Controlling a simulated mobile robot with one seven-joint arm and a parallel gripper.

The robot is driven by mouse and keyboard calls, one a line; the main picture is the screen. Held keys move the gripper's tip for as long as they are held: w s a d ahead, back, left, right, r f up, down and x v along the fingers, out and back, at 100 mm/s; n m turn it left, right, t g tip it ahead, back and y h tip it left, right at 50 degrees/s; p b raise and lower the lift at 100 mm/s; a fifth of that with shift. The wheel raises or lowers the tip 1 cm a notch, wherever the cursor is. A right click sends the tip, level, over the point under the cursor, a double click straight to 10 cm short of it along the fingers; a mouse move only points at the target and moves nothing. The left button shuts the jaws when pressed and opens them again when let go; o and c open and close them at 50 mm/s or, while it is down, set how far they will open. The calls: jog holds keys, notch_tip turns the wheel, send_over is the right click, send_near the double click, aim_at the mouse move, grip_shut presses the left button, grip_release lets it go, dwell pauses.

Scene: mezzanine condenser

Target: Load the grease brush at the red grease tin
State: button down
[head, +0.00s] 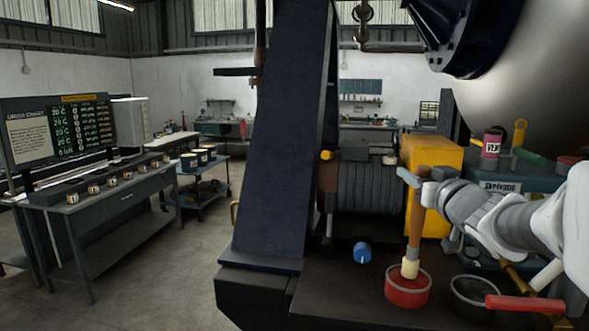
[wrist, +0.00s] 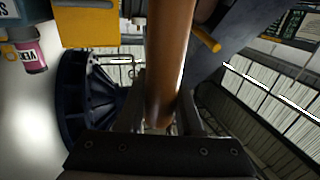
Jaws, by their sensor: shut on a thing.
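My gripper (head: 413,175) is shut on the brown handle of the grease brush (head: 415,220), near its upper end. The brush hangs almost upright with its pale bristles (head: 410,268) down. The red grease tin (head: 407,295) stands on the dark bench top, and the bristle end shows within its open mouth. I cannot tell whether the bristles touch grease. In the wrist view the brown handle (wrist: 167,60) runs between the fingers; the bristles and tin are not visible there.
A dark open tin (head: 472,298) and a red-handled tool (head: 525,303) are right of the red tin. A blue knob-like object (head: 362,252) is to its left. A yellow box (head: 433,160) stands behind, with a pink can (head: 491,143) farther right. A dark slanted beam (head: 285,140) rises on the left.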

jog(key=shift+f+b, duration=0.35)
jog(key=shift+f, duration=0.25)
dwell(1.3)
notch_tip(320, 180, up, 7)
jog(key=p, duration=0.6)
jog(key=shift+p, duration=0.4)
dwell(0.4)
